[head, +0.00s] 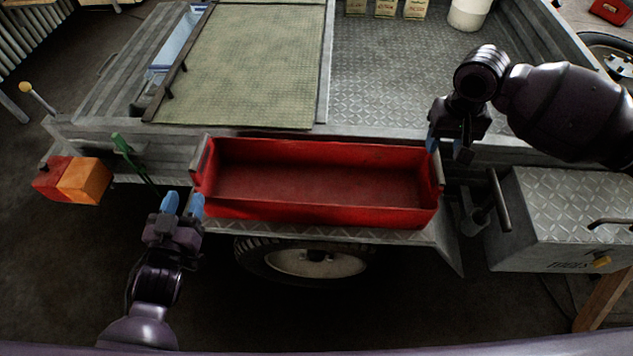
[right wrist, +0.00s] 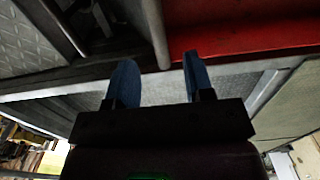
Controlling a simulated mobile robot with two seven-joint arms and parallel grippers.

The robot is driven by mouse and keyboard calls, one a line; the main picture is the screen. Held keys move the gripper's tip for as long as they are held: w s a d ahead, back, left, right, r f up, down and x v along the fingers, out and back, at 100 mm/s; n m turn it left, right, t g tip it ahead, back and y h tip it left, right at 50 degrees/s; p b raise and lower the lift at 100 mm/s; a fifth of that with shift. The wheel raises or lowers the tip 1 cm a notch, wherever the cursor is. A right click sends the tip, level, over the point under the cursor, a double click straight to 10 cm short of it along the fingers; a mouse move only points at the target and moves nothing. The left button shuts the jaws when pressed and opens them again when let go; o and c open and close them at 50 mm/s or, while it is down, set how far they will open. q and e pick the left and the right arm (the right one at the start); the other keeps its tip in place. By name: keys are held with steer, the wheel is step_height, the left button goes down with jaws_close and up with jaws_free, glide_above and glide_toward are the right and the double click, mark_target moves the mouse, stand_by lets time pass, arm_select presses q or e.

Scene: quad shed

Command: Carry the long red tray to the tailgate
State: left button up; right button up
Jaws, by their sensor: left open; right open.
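The long red tray (head: 318,178) sits on the fender ledge above a wheel, in front of the trailer's side. It is empty, with a grey handle at each short end. My left gripper (head: 183,203) is open at the tray's left end, its blue fingertips close to the left handle. My right gripper (head: 448,143) is open at the tray's right end, near the right handle. In the right wrist view, the fingers of the right gripper (right wrist: 157,85) stand apart, with a grey bar just beyond the gap and the red tray (right wrist: 240,28) beside it. I cannot tell whether either gripper touches a handle.
The trailer bed (head: 400,75) lies behind the tray, with a green mat (head: 250,60) at left and bags (head: 387,8) and a white bucket (head: 468,14) at the back. A metal toolbox (head: 570,215) stands at right. An orange lamp (head: 85,180) juts out at left.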

mark_target(193, 178)
arm_select(q)
steer(key=w, duration=0.8)
steer(key=shift+w+d, duration=0.3)
steer(key=shift+d, duration=0.05)
arm_select(e)
step_height(193, 178, down, 9)
steer(key=shift+r, duration=0.2)
arm_select(q)
jaws_close()
arm_select(e)
jaws_close()
